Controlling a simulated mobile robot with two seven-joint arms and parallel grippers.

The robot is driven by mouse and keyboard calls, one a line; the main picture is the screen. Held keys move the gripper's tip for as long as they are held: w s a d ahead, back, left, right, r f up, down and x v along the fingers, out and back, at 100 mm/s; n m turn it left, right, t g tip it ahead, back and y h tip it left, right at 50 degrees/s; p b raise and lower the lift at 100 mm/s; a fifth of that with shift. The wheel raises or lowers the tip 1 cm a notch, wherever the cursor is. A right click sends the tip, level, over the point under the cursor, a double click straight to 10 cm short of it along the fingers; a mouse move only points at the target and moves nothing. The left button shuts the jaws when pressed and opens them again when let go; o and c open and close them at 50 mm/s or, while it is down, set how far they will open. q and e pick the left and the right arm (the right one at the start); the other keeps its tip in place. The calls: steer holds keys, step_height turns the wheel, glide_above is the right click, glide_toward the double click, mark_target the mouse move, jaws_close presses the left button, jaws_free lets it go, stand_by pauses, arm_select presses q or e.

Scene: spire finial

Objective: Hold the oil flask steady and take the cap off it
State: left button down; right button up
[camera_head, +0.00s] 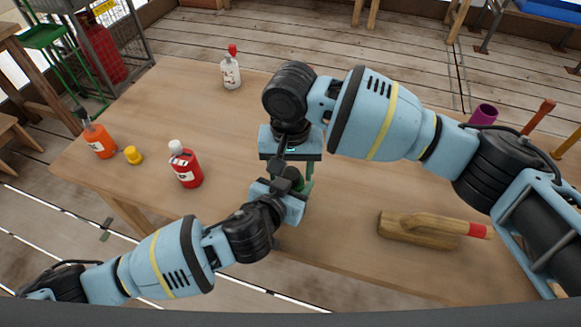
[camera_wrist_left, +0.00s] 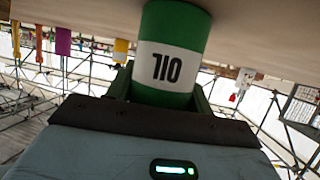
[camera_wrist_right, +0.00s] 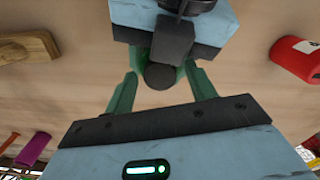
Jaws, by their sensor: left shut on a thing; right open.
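The oil flask (camera_wrist_left: 172,55) is green with a white label band reading OIL, upside down in the left wrist view. My left gripper (camera_wrist_left: 168,92) is shut around the flask body. In the head view the flask is mostly hidden between the two grippers. A round dark cap (camera_wrist_right: 160,76) shows from above in the right wrist view. My right gripper (camera_wrist_right: 160,92) is open over it, with one green finger on each side and visible gaps. In the head view my right gripper (camera_head: 297,172) reaches down from behind my left gripper (camera_head: 288,190).
A red bottle (camera_head: 187,169), yellow piece (camera_head: 133,155) and orange bottle (camera_head: 99,141) stand at left on the wooden table (camera_head: 340,195). A white bottle (camera_head: 231,73) is farther back. A wooden float (camera_head: 420,229) lies at right, a purple cup (camera_head: 483,115) behind my right arm.

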steer(key=shift+r, duration=2.25)
arm_select(q)
steer(key=c, duration=0.5)
jaws_free()
steer(key=v, duration=0.7)
steer(key=shift+s+a+r, duration=0.1)
steer(key=shift+s, duration=0.1)
arm_select(e)
steer(key=shift+r, duration=0.45)
arm_select(q)
steer(key=shift+s, duration=0.2)
